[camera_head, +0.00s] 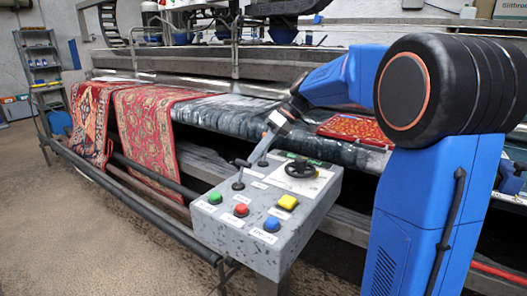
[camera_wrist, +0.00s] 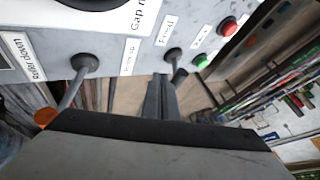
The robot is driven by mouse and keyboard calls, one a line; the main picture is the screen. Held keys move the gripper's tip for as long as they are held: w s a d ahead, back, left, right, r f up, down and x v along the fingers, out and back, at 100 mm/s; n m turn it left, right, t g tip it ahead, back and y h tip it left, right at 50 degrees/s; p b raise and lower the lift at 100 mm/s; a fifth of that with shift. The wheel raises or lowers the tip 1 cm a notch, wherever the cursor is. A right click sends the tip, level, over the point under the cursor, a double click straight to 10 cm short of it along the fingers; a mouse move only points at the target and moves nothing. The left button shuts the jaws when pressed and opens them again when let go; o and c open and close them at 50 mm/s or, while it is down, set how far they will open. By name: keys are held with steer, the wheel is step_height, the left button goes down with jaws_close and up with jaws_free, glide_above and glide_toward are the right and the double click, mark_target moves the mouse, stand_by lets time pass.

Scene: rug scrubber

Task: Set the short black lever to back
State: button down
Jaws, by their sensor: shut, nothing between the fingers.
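The short black lever (camera_wrist: 177,66) rises from a round dark base on the grey control box, between the orange-tipped lever and the green button. In the head view the short black lever (camera_head: 239,178) stands behind the green and red buttons, its top close to my gripper's tip. My gripper (camera_wrist: 161,80) is shut and empty in the wrist view, with its fingertips just left of the lever's knob. I cannot tell whether they touch it. In the head view my gripper comes down over the box from the upper right; its fingertips are hard to make out.
The orange-tipped lever (camera_wrist: 67,87) stands left of my fingers in the wrist view. The control box (camera_head: 285,240) also carries a green button (camera_head: 215,198), a red button (camera_head: 241,210), a blue button (camera_head: 271,224), a yellow button (camera_head: 288,201) and a black handwheel (camera_head: 300,169). Rugs hang behind.

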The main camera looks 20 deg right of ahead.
mark_target(243, 162)
steer(key=shift+s+a+r, duration=0.1)
steer(key=shift+s+a, duration=0.15)
steer(key=shift+a, duration=0.1)
stand_by(0.3)
steer(key=shift+s+a+r+t+h, duration=0.4)
steer(key=shift+a+r+h, duration=0.1)
steer(key=shift+h, duration=0.1)
steer(key=shift+s+a+r+n+t+h, duration=0.25)
steer(key=shift+s+a+r+t+h, duration=0.1)
steer(key=shift+a+h, duration=0.15)
steer(key=shift+s+a+r+n+t+h, duration=0.25)
steer(key=shift+s+a+t+h, duration=0.1)
steer(key=shift+a+h, duration=0.15)
steer(key=s+a+h, duration=0.1)
steer(key=s+a+t, duration=0.1)
steer(key=s+a+h, duration=0.1)
steer(key=a, duration=0.1)
steer(key=shift+n+t+h, duration=0.3)
steer(key=shift+t, duration=0.1)
steer(key=shift+s+a+f, duration=0.15)
